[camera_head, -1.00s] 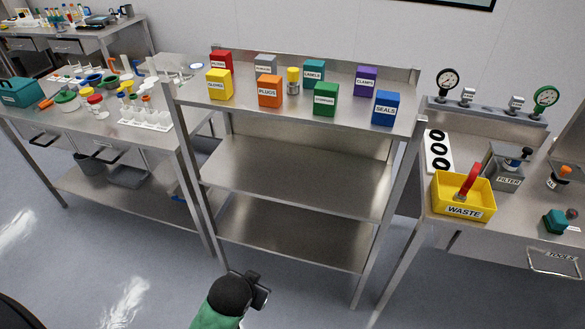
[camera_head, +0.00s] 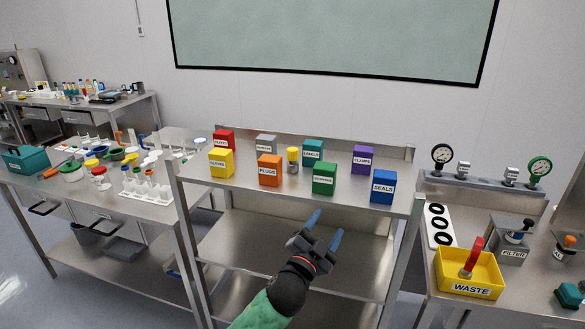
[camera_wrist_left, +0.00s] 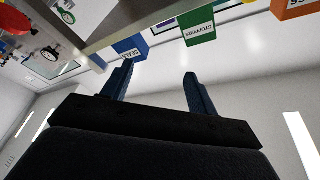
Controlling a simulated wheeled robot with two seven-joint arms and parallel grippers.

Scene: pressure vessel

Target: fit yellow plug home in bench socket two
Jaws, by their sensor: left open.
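A yellow-topped plug with a grey metal lower part (camera_head: 292,159) stands upright on the top shelf, between the orange PLUGS box and the teal LABELS box. It appears to be the yellow plug. My left gripper (camera_head: 327,226) is open and empty, in front of and below the top shelf's front edge, short of the plug. Its two blue fingers also show in the left wrist view (camera_wrist_left: 158,85), pointing toward the boxes, with nothing between them. I cannot make out which feature is bench socket two. My right gripper is not in view.
Around the plug stand an orange box (camera_head: 270,170), a green box (camera_head: 324,179), a teal box (camera_head: 313,150) and a blue SEALS box (camera_head: 383,187). The right bench holds a yellow WASTE bin (camera_head: 487,279), a white strip with black rings (camera_head: 428,231) and gauges (camera_head: 442,155).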

